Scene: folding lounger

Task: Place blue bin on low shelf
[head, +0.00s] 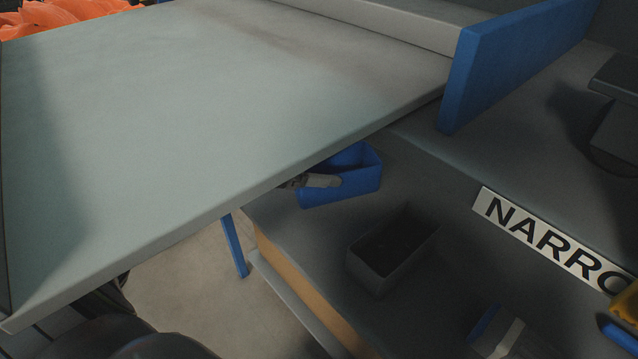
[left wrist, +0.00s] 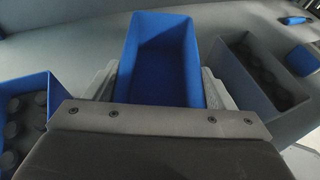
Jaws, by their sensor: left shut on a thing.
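The blue bin (head: 350,184) shows in the head view at the right edge of the large pale panel, over a dark grey shelf surface (head: 300,240). In the left wrist view the blue bin (left wrist: 160,65) looks empty and sits between both fingers. My left gripper (head: 318,181) is shut on the bin; its arm is mostly hidden under the panel. I cannot tell whether the bin touches the shelf surface. My right gripper is not in view.
A grey bin (head: 392,252) stands close in front of the blue bin; it holds dark round pieces in the wrist view (left wrist: 262,78). Another blue bin (left wrist: 22,95) with dark pieces is at left there. The pale panel (head: 200,110) overhangs. A "NARRO" label (head: 550,240) lies right.

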